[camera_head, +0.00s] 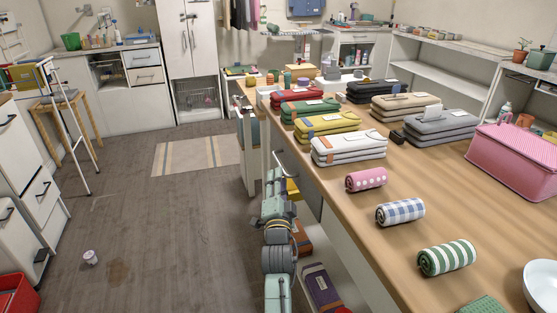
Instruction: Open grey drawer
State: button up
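A grey drawer front (310,197) shows in the side of the long wooden-topped table, below its left edge. A pale bar handle (284,162) is close by on the same side; I cannot tell for sure which front it belongs to. My arm reaches up from the bottom of the view along this side of the table. Its end, my gripper (274,178), is small, near the handle and left of the grey front. I cannot make out its fingers, whether they touch the handle, or whether they are open or shut. The drawer looks closed, but my arm partly blocks that side.
Folded towel stacks (348,148), rolled towels (400,212) and a pink basket (515,160) stand on the wooden tabletop (340,195). An open lower shelf (345,285) holds folded items. The floor (170,230) to the left is mostly clear, with a small cup (90,257) lying there.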

aim_at(279, 162)
jog(key=p+x, duration=0.1)
jog(key=x, duration=0.6)
jog(key=shift+w, duration=0.15)
jog(key=shift+c, duration=0.5)
grip_shut()
